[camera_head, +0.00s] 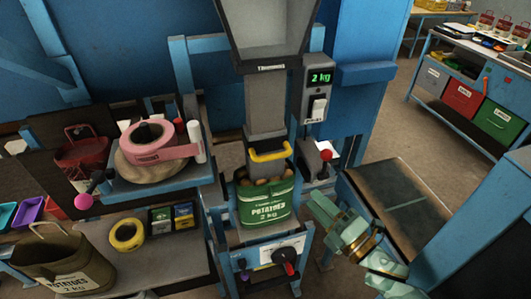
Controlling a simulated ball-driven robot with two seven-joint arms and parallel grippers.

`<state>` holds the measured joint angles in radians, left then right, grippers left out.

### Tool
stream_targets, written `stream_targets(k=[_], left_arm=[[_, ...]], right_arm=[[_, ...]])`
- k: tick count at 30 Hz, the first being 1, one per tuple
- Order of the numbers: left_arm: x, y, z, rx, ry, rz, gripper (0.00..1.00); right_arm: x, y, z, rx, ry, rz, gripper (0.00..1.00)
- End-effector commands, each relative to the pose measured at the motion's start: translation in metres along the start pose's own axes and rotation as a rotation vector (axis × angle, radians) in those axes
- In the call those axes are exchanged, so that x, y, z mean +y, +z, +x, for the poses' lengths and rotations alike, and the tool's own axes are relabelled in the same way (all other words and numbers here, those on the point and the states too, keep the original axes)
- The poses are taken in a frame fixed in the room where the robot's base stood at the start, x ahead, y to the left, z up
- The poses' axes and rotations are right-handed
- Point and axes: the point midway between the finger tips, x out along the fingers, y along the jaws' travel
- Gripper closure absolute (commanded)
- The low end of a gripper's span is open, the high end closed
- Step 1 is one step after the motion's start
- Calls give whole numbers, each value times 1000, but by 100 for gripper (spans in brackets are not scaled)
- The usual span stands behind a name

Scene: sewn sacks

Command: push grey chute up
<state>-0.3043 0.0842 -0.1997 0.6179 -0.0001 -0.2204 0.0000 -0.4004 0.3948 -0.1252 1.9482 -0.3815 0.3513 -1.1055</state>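The grey chute (264,118) hangs below a wide grey hopper (270,35) in the middle of the view. A yellow handle (270,152) is on the front of its lower end. My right gripper (318,208), pale green, is to the right of the sack and below the yellow handle, apart from the handle. Whether its fingers are open or shut is unclear. My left gripper is not in view.
A scale display (319,78) reads "2 kg" right of the chute. A red-knobbed lever (326,155) stands below it. An olive sack (62,262), yellow tape (127,235) and a pink roll (160,150) are at left. A dark-topped table (412,205) is at right.

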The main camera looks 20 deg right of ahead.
Motion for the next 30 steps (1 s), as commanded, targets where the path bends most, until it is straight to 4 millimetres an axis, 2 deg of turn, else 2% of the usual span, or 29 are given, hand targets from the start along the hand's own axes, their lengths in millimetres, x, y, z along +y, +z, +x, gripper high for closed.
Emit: stream_targets(k=[2,7,15,21,25,30], left_arm=[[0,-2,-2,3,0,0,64],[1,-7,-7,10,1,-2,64],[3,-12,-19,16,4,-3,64],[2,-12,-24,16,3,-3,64],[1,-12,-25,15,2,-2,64],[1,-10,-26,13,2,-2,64]], right_arm=[[9,-2,5,9,18,-19,64],[11,-2,30,9,21,-20,64],[11,-2,100,7,19,-17,64],[11,-2,141,7,18,-17,64],[10,-3,156,7,16,-16,64],[9,-3,164,7,15,-15,64]])
